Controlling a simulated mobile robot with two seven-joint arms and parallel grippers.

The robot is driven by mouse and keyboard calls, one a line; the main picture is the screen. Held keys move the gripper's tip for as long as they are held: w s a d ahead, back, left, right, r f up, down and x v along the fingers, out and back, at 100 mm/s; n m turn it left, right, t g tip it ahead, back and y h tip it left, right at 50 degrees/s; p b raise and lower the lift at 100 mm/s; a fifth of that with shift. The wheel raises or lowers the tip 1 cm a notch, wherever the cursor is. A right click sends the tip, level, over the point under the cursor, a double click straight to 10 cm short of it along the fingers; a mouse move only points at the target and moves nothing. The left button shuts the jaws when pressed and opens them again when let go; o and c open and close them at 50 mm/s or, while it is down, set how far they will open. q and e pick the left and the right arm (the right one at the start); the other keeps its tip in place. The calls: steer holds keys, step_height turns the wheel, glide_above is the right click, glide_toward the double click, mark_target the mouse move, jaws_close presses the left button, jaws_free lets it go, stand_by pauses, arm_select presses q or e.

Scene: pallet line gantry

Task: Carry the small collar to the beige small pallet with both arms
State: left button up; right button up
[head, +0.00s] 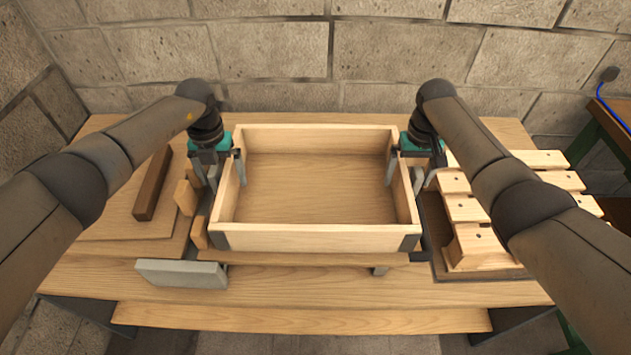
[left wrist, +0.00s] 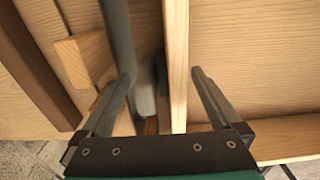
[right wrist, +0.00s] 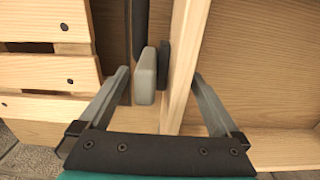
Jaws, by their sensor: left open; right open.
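The small collar (head: 315,238), an open wooden frame with dark corner pieces, sits in the middle of the bench. My left gripper (head: 222,175) is open around its left wall, one finger outside and one inside. In the left wrist view that wall (left wrist: 177,60) passes between the open fingers (left wrist: 165,75). My right gripper (head: 403,175) is open around the right wall in the same way. In the right wrist view the wall (right wrist: 187,75) stands between the fingers (right wrist: 160,75), apart from both. The beige small pallet (head: 482,248), with pale slats, lies to the right, partly behind my right arm.
A dark wooden bar (head: 153,184) lies on a board at the left. Small wooden blocks (head: 186,197) stand just left of the collar. A grey block (head: 181,273) lies at the front left. The bench front (head: 330,290) is clear. A stone wall (head: 290,50) stands behind.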

arm_select(q)
steer(key=shift+f, duration=1.35)
arm_select(e)
steer(key=shift+f, duration=1.3)
arm_select(q)
jaws_close()
arm_select(e)
jaws_close()
arm_select(q)
steer(key=shift+r, duration=0.1)
